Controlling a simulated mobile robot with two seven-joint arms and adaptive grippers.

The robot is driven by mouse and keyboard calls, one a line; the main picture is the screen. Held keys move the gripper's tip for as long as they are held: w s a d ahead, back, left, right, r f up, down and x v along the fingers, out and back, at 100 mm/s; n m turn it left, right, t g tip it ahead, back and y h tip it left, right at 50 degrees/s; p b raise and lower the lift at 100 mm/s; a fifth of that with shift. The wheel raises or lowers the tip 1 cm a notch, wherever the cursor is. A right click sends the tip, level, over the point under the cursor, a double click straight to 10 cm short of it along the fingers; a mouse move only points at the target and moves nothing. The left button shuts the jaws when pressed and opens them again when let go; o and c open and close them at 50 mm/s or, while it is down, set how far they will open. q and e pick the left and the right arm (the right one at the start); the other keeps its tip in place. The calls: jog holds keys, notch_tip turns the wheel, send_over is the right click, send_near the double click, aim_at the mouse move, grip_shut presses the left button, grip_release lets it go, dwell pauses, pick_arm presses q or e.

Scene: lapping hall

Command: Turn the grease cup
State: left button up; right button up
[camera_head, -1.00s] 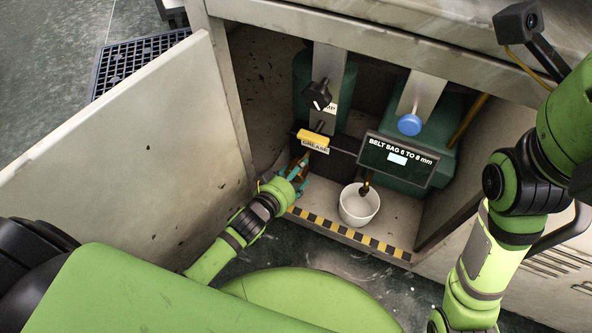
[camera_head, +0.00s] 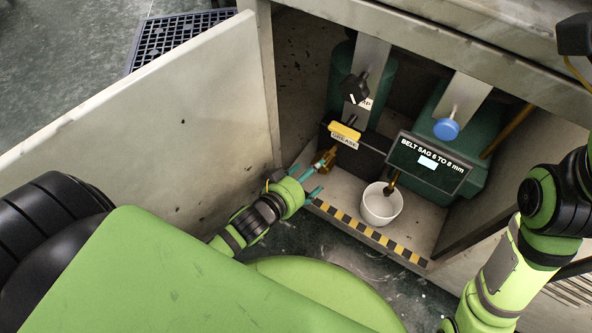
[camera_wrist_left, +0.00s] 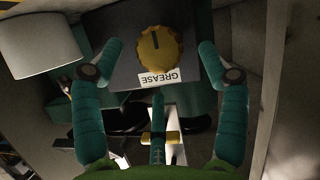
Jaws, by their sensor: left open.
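The grease cup (camera_head: 344,132) is a yellow knob above a white GREASE label, low inside the open cabinet. In the left wrist view the cup (camera_wrist_left: 160,52) shows face-on with a dark line on its face, mounted on a dark block. My left gripper (camera_head: 312,178) is in front of and below the cup in the head view. In the left wrist view its teal fingers (camera_wrist_left: 160,60) are spread wide, one on each side of the cup, with gaps between. They do not appear to touch it. My right gripper is out of view.
A white bowl (camera_head: 381,204) stands on the cabinet floor under a spout. A sign reading BELT SAG 6 TO 8 mm (camera_head: 428,163), a blue knob (camera_head: 446,129) and a black knob (camera_head: 354,88) are nearby. The open door (camera_head: 150,120) stands left; a striped edge (camera_head: 370,235) runs along the front.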

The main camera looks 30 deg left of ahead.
pick_arm(q)
jog(key=v, duration=0.6)
jog(key=shift+s, duration=0.35)
jog(key=shift+a+r, duration=0.15)
